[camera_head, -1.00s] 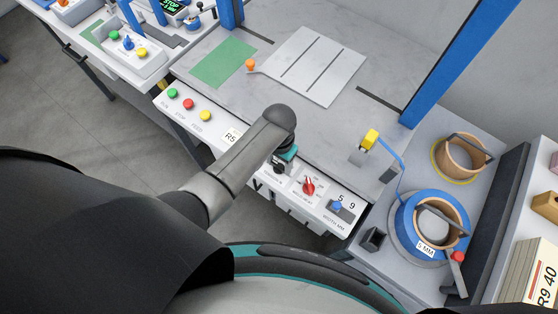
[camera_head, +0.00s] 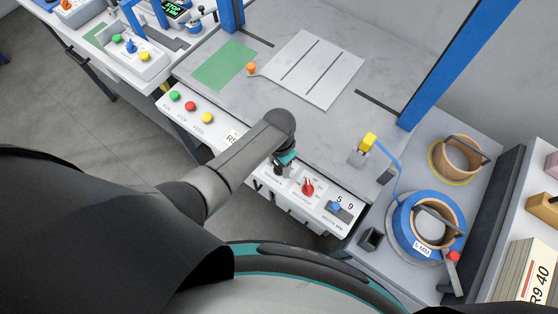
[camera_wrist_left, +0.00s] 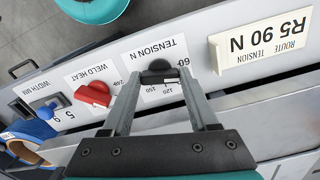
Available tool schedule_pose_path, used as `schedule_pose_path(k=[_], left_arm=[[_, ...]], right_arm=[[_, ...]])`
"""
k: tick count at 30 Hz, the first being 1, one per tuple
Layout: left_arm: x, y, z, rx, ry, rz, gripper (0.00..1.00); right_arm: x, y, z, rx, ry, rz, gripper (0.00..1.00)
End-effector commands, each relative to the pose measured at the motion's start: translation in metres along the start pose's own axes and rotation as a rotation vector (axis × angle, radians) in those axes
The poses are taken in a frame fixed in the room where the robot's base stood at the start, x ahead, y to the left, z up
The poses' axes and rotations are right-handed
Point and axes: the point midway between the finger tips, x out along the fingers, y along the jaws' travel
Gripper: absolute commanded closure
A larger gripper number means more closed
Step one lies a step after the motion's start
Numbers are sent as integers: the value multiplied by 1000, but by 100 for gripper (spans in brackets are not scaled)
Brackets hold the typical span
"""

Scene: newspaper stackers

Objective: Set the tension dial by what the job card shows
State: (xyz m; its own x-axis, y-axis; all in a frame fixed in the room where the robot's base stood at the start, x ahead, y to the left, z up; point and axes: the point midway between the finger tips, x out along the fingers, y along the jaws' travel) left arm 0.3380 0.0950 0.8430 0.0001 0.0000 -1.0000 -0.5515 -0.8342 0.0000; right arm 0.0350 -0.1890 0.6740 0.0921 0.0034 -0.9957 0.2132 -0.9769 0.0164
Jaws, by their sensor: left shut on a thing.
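The job card (camera_wrist_left: 265,45) sits in a holder on the panel and reads "R5 90 N", "ROUTE" and "TENSION", upside down in the left wrist view. In the head view the card (camera_head: 232,137) is partly behind my left arm. My left gripper (camera_wrist_left: 160,82) is shut on this dial, one finger on each side. In the head view the left gripper (camera_head: 281,168) covers most of it. I cannot tell exactly where the dial points.
The red weld heat dial (camera_wrist_left: 95,93) is beside the tension dial. Green, red and yellow buttons (camera_head: 190,106) line the panel's left part. A blue strap coil (camera_head: 405,225) stands at right.

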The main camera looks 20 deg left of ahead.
Motion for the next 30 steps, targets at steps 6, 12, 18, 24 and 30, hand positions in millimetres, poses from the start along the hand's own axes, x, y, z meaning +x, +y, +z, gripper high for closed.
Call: schedule_pose_path(k=[6,12,18,24,30], left_arm=[[-2,-1,0,187,-2,-2,96],[-1,0,0,342,-1,-1,96],[0,0,0,458,-1,-1,96],[0,0,0,524,0,0,96],[0,0,0,549,0,0,96]], right_arm=[[-14,0,-1,0,0,0,50],[-20,0,-2,0,0,0,50],[-23,0,-2,0,0,0,50],[-25,0,-2,0,0,0,50],[-25,0,-2,1,0,-1,50]])
